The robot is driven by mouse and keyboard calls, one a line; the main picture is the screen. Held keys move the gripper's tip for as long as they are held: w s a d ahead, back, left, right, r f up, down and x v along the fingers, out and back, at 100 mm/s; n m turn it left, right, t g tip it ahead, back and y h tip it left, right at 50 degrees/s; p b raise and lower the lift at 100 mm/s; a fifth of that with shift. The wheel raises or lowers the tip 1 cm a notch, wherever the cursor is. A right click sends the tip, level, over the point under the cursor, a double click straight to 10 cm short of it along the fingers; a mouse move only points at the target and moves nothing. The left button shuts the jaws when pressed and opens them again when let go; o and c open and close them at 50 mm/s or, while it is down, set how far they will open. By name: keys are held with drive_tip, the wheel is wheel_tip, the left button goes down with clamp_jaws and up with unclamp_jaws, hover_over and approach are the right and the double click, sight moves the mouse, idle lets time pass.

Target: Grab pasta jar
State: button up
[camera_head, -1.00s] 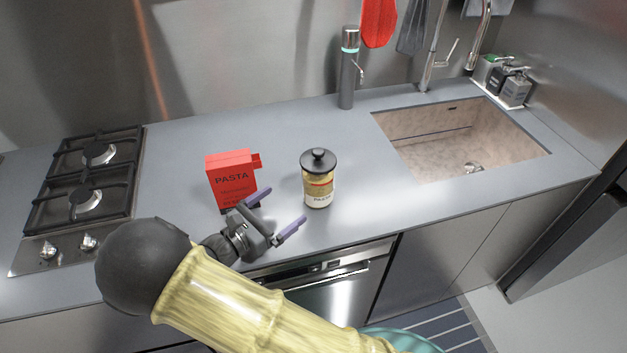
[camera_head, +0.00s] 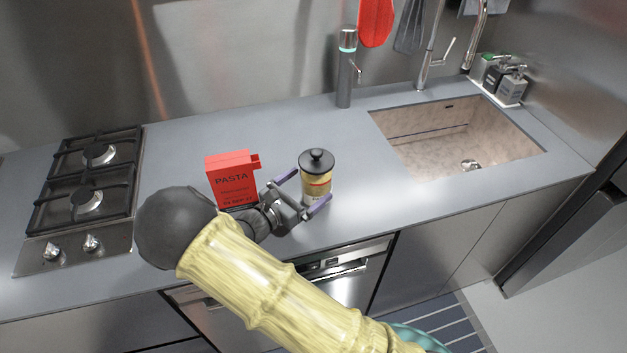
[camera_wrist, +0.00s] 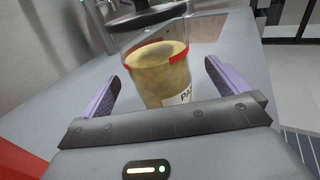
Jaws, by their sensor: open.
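The pasta jar (camera_head: 317,177) is a clear jar with a black lid, yellow contents and a red-and-white label. It stands upright on the counter. My gripper (camera_head: 300,190) is open, with its purple fingertips on the near left side of the jar, one to its left and one at its lower front. In the wrist view the jar (camera_wrist: 160,70) is straight ahead, and the open fingers (camera_wrist: 165,88) are to its left and right with gaps visible. The jar's base is partly hidden behind the gripper's front bar.
A red pasta box (camera_head: 231,178) stands just left of the jar, close to my gripper. A gas hob (camera_head: 85,185) is at the left. A sink (camera_head: 455,140) is at the right. A tall dispenser (camera_head: 345,75) stands behind.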

sight(316, 151)
drive_tip(key=p+x, duration=0.1)
drive_tip(key=x, duration=0.3)
drive_tip(key=shift+w, duration=0.15)
drive_tip(key=shift+c, duration=0.2)
drive_tip(key=c, duration=1.5)
drive_tip(key=shift+r, duration=0.1)
wheel_tip(316, 151, up, 9)
drive_tip(key=shift+d+r+b, duration=0.1)
drive_tip(key=shift+r+b, duration=0.1)
drive_tip(key=shift+b, duration=0.35)
drive_tip(key=shift+r, duration=0.3)
